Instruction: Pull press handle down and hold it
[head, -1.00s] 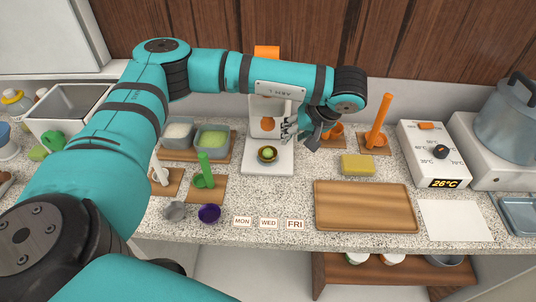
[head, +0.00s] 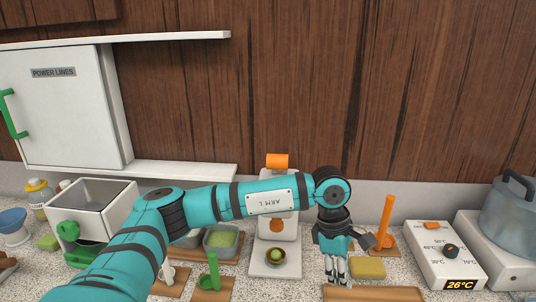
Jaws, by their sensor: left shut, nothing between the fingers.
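The white press (head: 262,262) stands at the back of the counter, with its orange handle (head: 277,160) upright at the top, above my left arm. An orange plunger end (head: 277,225) shows on its front. A small cup (head: 275,257) with a green piece in it sits on the press base. My left forearm crosses in front of the press body and hides part of it. My left gripper (head: 337,280) points down to the right of the press, shut and empty, apart from the handle. My right gripper is not in view.
An orange upright tool (head: 386,218) and a yellow sponge (head: 370,268) are close to the right of the gripper. A wooden board (head: 370,294) lies just in front. A thermostat box (head: 445,255) and pot (head: 507,215) stand right. A white wall cabinet (head: 60,115) hangs left.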

